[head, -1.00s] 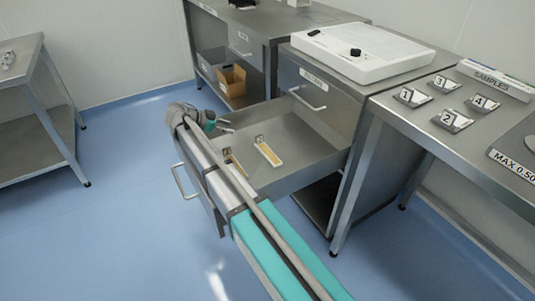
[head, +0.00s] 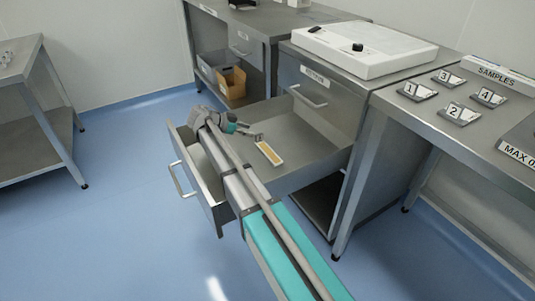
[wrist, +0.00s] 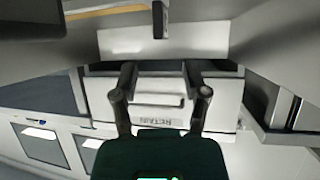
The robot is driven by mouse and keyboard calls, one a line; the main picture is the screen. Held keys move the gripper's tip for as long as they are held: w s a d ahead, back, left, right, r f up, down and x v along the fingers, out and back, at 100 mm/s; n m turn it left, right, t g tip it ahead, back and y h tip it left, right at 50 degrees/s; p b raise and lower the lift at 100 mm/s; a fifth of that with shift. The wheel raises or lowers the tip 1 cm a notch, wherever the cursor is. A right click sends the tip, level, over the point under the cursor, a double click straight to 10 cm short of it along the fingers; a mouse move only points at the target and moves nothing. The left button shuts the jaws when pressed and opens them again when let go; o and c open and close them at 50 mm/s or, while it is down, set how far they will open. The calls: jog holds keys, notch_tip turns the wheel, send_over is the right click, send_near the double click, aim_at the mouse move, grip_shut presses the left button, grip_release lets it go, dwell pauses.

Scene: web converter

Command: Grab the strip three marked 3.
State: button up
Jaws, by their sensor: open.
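A plate marked 3 (head: 449,77) lies on the right-hand bench in the head view, behind plates 1, 2 and 4. A pale strip with a yellow-orange face (head: 269,153) lies in the open drawer (head: 310,165); its mark is too small to read. My gripper (head: 257,137) is over the drawer, near this strip's far end. In the wrist view my gripper (wrist: 160,72) has its two fingers apart, with nothing visible between them. A yellow-orange edge (wrist: 105,11) shows at the top left there. My arm hides part of the drawer.
A cabinet drawer front labelled RETAIN (wrist: 170,121) appears upside down in the wrist view. A white light-box-like unit (head: 364,48) stands on the cabinet. Plates 1 (head: 417,91), 2 (head: 458,114) and 4 (head: 488,96) lie on the bench. Drawer walls surround my gripper.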

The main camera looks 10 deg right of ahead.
aim_at(268, 149)
jog(key=shift+d+f, duration=0.1)
dwell(0.3)
jog(key=shift+w+b+x, duration=0.2)
jog(key=shift+b+x, duration=0.9)
jog(key=shift+x, duration=1.45)
jog(key=shift+f, duration=0.1)
grip_shut()
